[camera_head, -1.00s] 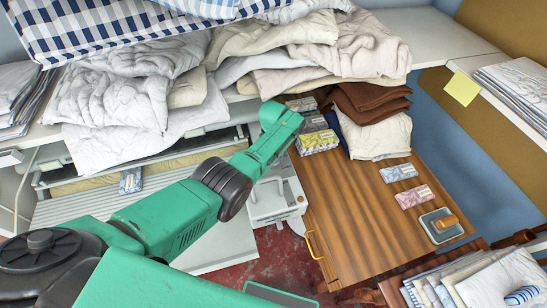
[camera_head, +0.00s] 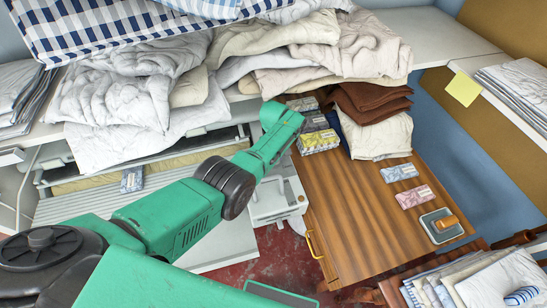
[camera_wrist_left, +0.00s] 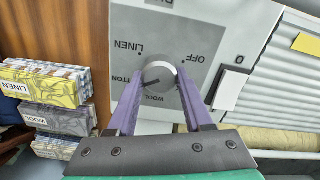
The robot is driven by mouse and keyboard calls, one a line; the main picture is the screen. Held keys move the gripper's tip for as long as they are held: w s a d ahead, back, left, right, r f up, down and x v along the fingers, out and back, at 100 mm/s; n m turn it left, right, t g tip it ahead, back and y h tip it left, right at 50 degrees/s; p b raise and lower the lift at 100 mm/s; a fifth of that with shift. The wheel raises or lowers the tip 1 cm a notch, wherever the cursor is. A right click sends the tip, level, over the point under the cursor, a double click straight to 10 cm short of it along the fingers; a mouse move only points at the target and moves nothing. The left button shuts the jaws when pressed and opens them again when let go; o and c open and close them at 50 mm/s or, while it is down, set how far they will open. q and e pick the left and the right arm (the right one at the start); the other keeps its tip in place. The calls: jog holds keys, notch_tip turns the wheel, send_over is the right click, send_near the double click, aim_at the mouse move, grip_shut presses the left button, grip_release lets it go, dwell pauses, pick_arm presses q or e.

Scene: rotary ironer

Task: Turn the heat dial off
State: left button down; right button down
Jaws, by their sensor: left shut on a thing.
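The heat dial (camera_wrist_left: 159,75) is a round grey knob on a grey panel (camera_wrist_left: 135,30) in the left wrist view. Labels read LINEN at upper left, OFF at right, WOOL below and a partly covered "TTON" at left. A dark mark on the knob points to the lower left, toward the "TTON" side and away from OFF. My left gripper (camera_wrist_left: 158,82) has its two purple fingers on either side of the knob, shut on it. In the head view my green arm hides this gripper and the dial. My right gripper is not in view.
The white ironer end housing (camera_head: 275,200) stands beside the wooden cabinet (camera_head: 345,215). Small boxes (camera_wrist_left: 45,85) lie left of the panel in the wrist view. Piled linen (camera_head: 140,95) covers the shelf behind. A sponge tray (camera_head: 441,226) is on the cabinet's right.

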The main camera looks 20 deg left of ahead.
pick_arm(q)
jog(key=shift+c, duration=1.5)
grip_release()
jog(key=shift+d+r, duration=0.1)
jog(key=shift+r, duration=0.05)
jog(key=shift+r, duration=0.25)
notch_tip(320, 180, up, 14)
jog(key=b, duration=0.2)
jog(key=shift+b, duration=0.3)
